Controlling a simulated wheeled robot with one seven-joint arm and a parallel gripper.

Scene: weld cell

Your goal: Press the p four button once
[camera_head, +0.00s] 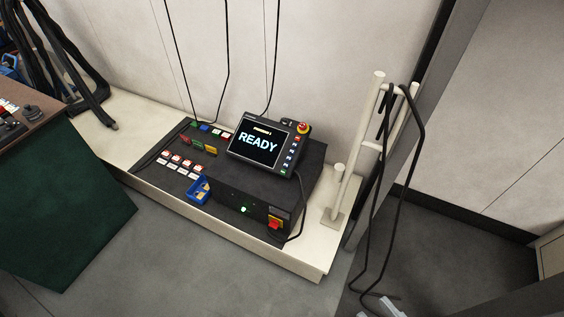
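A dark control console (232,184) sits on a pale ledge, with a tilted pendant (262,146) on it whose screen reads READY. Red-and-white labelled buttons (181,163) sit in rows on the console's left part. The labels are too small to read, so I cannot tell which button is P four.
A red emergency stop (303,128) is at the pendant's upper right. A blue bin (199,190) and a red switch (275,223) are at the console's front. A cream post rack (350,170) with hanging black cables stands right. Floor in front is clear.

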